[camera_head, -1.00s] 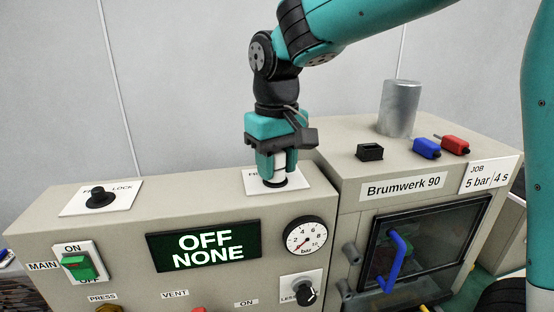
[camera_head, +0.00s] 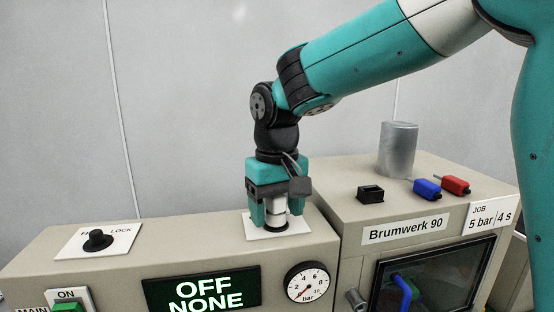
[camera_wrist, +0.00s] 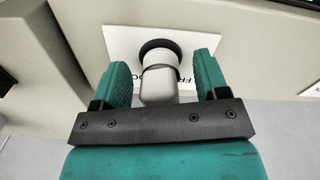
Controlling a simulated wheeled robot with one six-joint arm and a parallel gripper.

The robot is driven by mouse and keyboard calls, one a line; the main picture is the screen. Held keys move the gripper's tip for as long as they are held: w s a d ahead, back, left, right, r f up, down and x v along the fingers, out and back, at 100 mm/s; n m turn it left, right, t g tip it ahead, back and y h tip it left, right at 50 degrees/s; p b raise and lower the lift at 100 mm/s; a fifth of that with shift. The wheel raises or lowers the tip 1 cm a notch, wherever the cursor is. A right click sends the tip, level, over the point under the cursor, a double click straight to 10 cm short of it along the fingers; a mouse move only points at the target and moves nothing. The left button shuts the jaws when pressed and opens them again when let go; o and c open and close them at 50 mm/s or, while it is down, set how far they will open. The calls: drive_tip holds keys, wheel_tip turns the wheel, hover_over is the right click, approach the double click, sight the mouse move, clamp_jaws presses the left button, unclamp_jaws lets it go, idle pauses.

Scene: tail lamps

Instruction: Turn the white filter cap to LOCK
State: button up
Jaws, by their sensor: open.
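The white filter cap (camera_head: 278,214) stands on a white label plate (camera_head: 254,232) on top of the beige control box. It also shows in the wrist view (camera_wrist: 159,86), with a dark ring at its base. My gripper (camera_head: 277,222) points down over the cap with one finger on each side. In the wrist view my gripper (camera_wrist: 165,80) is open, and gaps show between both fingers and the cap. The plate's lettering is mostly hidden by the cap and fingers. A black knob (camera_head: 97,240) stands on another plate, marked LOCK at its right, at the left of the box.
A display (camera_head: 202,290) reads OFF NONE, beside a round gauge (camera_head: 307,283). The Brumwerk 90 cabinet (camera_head: 345,215) stands at the right. On it are a black block (camera_head: 370,194), blue (camera_head: 427,188) and red (camera_head: 456,185) pieces and a grey cylinder (camera_head: 398,150).

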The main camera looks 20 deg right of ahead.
wheel_tip(320, 180, up, 17)
drive_tip(key=shift+b, duration=0.45)
idle(1.7)
